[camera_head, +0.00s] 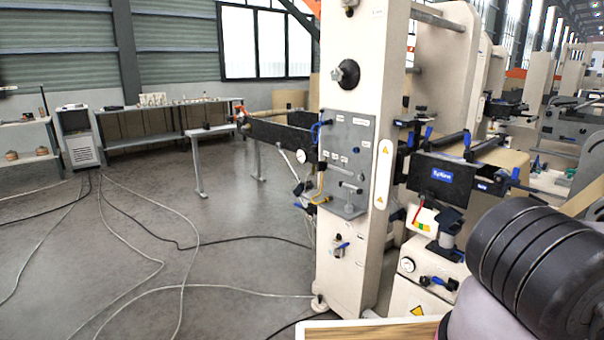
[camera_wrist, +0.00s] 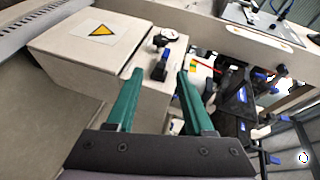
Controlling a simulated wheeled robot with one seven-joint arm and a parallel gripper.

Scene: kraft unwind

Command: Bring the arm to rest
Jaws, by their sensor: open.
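My gripper (camera_wrist: 158,95) shows in the wrist view with two green fingers standing apart, open and with nothing between them. Past the fingertips is a pale machine cabinet with a yellow warning triangle (camera_wrist: 103,30) and a dark knob or valve beside a gauge (camera_wrist: 163,39). I cannot tell how far the fingertips are from the cabinet. In the head view my arm, with a dark ribbed part, fills the lower right corner; the gripper itself is not seen there.
A tall cream machine column (camera_head: 350,150) with a grey control panel stands close ahead. A black unit with a blue label (camera_head: 442,175) sticks out at its right. Cables (camera_head: 150,255) run over the open floor at left. Benches (camera_head: 150,125) stand along the back wall.

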